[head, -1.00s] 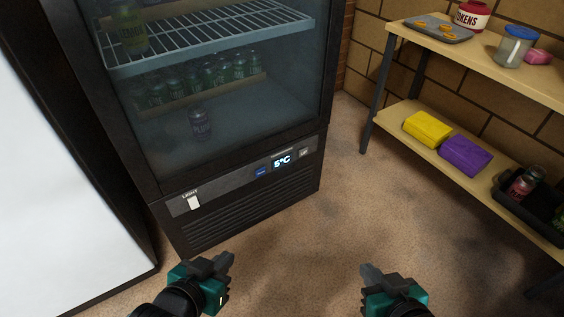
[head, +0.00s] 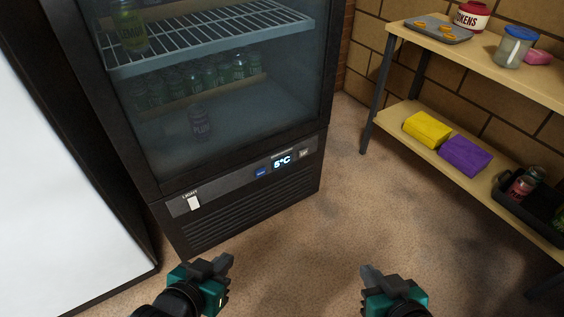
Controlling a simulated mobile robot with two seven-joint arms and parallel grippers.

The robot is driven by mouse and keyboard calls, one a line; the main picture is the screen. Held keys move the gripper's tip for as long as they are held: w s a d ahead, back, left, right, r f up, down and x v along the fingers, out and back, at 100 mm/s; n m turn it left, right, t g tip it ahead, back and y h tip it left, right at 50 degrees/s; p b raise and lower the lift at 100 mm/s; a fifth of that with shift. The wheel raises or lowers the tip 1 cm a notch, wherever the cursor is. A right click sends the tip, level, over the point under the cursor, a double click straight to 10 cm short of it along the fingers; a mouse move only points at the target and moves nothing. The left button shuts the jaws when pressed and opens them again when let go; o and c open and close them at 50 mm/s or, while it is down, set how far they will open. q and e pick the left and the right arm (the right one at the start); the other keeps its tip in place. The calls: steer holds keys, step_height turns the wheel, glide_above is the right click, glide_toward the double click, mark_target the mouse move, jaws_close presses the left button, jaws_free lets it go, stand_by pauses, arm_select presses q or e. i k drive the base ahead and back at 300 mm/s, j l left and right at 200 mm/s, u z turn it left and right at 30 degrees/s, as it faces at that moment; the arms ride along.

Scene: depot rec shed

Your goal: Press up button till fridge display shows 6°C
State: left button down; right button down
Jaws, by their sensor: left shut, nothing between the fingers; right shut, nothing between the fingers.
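The black glass-door fridge (head: 255,207) stands at centre left with its door shut. Its lit display (head: 282,162) reads 5°C on the control strip below the glass. My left gripper (head: 226,262) is shut and empty over the floor in front of the fridge, apart from the panel. My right gripper (head: 368,271) is shut and empty at the lower right, also apart from it.
A white light switch (head: 193,203) is at the strip's left end. A wooden shelf unit (head: 398,121) at right holds yellow (head: 427,129) and purple (head: 465,155) packs and a black bin (head: 528,217). A white panel (head: 60,200) stands at left. Carpet between is clear.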

mark_target(302, 153)
steer(key=i+j, duration=0.15)
steer(key=i, duration=0.25)
steer(key=i+j, duration=0.15)
steer(key=i, duration=0.25)
steer(key=i+j, duration=0.1)
steer(key=i, duration=0.3)
